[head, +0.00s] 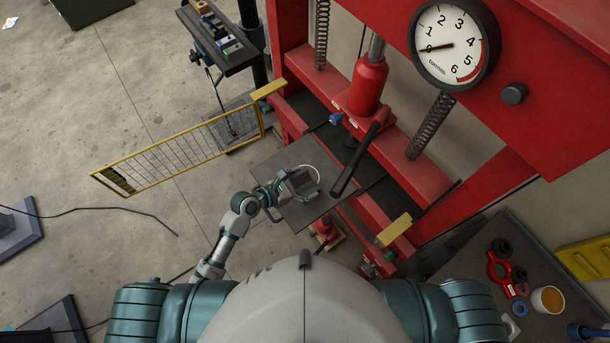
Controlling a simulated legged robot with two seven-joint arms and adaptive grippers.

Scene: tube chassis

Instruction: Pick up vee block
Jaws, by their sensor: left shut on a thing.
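The vee block (301,184) is a small dark grey block over the grey plate (296,217) in front of the red press. My left gripper (280,190) comes in from the lower left and is shut on the block's left side. The gripper hides part of the block. I cannot tell whether the block touches the plate or is lifted off it. A thin pale curved line runs around the block's far side. My right gripper is not in view.
The red press (440,165) with its gauge (452,46) stands close behind. A black lever (354,165) juts out right of the block. A yellow mesh guard (180,160) stands left. A dark bench (470,250) with rings and a cup is at lower right.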

